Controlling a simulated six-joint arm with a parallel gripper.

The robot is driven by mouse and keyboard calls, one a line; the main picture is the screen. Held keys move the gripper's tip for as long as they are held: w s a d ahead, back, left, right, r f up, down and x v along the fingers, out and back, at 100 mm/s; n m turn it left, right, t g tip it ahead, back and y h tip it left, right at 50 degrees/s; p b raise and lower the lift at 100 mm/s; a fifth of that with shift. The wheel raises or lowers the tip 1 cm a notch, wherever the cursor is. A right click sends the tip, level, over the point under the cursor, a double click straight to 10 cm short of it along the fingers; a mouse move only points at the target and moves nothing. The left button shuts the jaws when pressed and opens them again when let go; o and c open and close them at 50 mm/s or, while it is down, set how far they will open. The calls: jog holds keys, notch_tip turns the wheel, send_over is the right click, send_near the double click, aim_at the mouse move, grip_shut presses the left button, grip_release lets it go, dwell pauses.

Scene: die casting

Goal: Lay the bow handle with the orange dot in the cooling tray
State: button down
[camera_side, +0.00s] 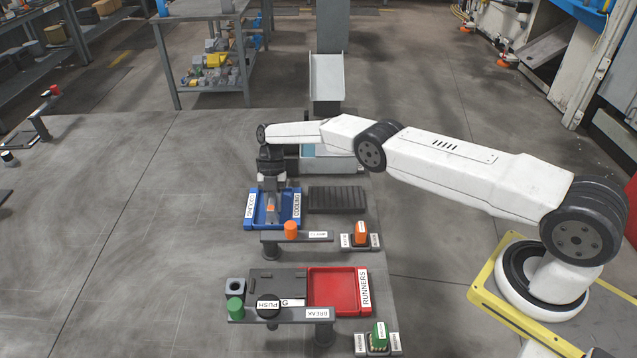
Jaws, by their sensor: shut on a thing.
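The cooling tray (250,222) is blue with white labels reading COOLING and stands near the middle of the table. My gripper (271,189) points down over it and is shut on the bow handle (272,201), a small grey piece. An orange patch shows low on the piece, between the tray's side walls in the picture. The jaws hide the upper part of the piece. I cannot tell whether it touches the tray floor.
A black ribbed rack (337,199) stands right of the tray. A grey bar with an orange knob (291,230) lies in front, near an orange switch (361,233). Nearer are a red runners tray (339,287), a green knob (235,308) and a black push knob (268,304).

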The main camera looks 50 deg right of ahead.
jog(key=shift+c, duration=0.6)
grip_release()
jog(key=shift+r, duration=0.1)
jog(key=shift+r, duration=3.95)
